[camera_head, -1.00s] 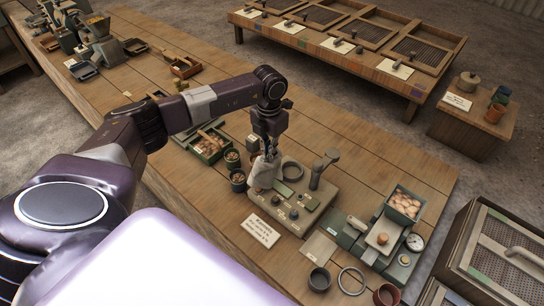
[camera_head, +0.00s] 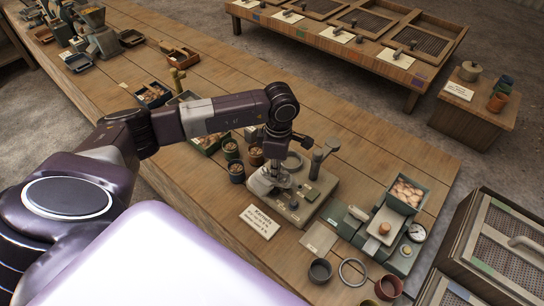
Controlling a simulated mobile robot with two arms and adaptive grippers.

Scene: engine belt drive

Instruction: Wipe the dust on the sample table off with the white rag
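A pale, crumpled white rag (camera_head: 262,185) is at the left end of a tan instrument base (camera_head: 318,211) on the long wooden table. My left gripper (camera_head: 276,168) points down from above at the rag. Its fingers appear closed on the rag, though their tips are partly hidden by the cloth. The rag seems to touch the base's top or hang just above it. Which surface is the sample table is not marked legibly, and dust is too fine to make out. My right gripper is not in view.
Pots of small pieces (camera_head: 236,171) stand left of the base, with a dark ring (camera_head: 291,161) and a post (camera_head: 318,160) behind the rag. A label card (camera_head: 259,221) lies in front. A dial scale (camera_head: 416,232) stands to the right.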

